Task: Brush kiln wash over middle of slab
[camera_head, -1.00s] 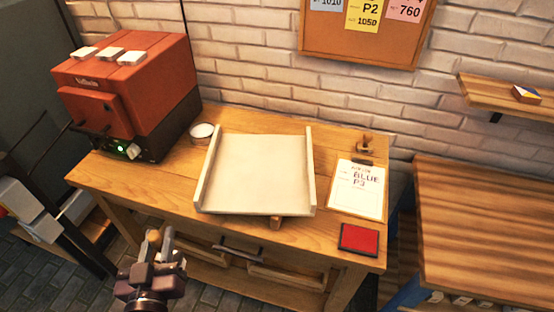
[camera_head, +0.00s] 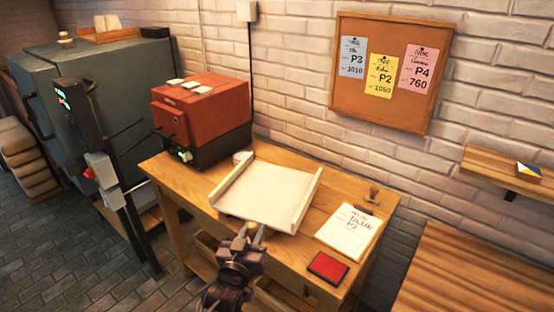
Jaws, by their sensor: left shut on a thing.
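The pale slab (camera_head: 262,195), with a raised strip along each side, lies on the wooden workbench (camera_head: 190,183). Its middle looks plain cream. A small white round pot (camera_head: 241,156) stands at its back left, next to the red kiln. My left gripper (camera_head: 250,231) is in front of the slab's near edge, overlapping it in view. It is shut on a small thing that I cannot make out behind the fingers. I cannot clearly see a brush. My right gripper is not in view.
The red kiln (camera_head: 200,122) stands at the bench's back left. A white card (camera_head: 348,232), a red pad (camera_head: 327,267) and a wooden stamp (camera_head: 373,196) lie right of the slab. A large grey kiln (camera_head: 105,95) is far left. A striped wooden table (camera_head: 465,275) is at right.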

